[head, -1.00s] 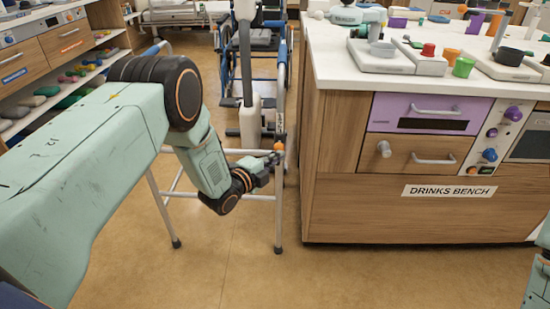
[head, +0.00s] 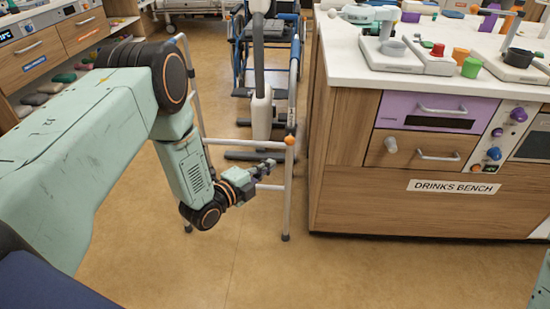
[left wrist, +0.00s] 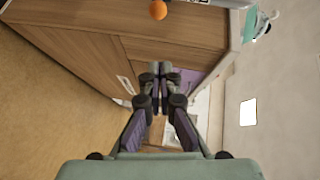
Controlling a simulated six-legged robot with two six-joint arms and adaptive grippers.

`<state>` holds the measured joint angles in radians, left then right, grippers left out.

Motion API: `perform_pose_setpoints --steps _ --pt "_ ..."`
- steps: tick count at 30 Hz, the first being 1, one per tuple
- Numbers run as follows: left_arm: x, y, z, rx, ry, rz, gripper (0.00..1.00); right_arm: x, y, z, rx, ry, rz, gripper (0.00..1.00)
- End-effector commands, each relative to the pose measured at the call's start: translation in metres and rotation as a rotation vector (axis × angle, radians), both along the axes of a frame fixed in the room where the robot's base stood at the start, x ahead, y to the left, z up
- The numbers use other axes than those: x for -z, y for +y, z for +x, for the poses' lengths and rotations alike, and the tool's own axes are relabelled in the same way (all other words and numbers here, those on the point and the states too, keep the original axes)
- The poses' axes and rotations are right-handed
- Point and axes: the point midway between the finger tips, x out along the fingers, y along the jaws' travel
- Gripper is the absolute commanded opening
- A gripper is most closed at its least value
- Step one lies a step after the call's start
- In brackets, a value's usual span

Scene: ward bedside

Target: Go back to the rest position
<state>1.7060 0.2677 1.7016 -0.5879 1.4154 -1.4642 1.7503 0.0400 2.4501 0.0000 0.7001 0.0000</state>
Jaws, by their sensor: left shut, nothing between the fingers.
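My left arm comes in from the left in the head view and bends down at the elbow. My left gripper (head: 267,167) is shut and empty, pointing right, in front of a walking frame (head: 287,195) with an orange knob on top. I cannot tell whether it touches the frame. In the left wrist view the two fingers of the left gripper (left wrist: 160,72) meet at the tips with nothing between them. My right gripper is not in view.
The drinks bench (head: 345,130) stands at the right with cups and appliances on top. A wheelchair (head: 275,55) stands behind the walking frame. Shelves with drawers (head: 35,55) line the left. The floor (head: 270,270) in front is clear.

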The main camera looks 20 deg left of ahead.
Motion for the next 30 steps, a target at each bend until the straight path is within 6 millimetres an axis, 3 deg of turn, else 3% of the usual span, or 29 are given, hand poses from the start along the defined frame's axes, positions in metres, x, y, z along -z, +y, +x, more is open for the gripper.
perform_pose_setpoints --steps 17,21,23,26,30 --pt "0.000 0.001 -0.007 0.000 0.000 -0.001 0.00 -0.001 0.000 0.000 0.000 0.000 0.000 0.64" --pt "0.003 0.001 -0.007 -0.012 0.039 -0.070 0.00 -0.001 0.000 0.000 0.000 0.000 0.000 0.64" --pt "0.011 0.003 -0.008 -0.039 0.099 -0.144 0.00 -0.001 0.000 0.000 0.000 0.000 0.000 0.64" --pt "0.038 0.009 -0.027 -0.139 0.282 -0.318 0.00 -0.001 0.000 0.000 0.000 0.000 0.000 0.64" --pt "0.084 0.008 -0.078 -0.346 0.584 -0.575 0.00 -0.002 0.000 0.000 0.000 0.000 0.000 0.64"
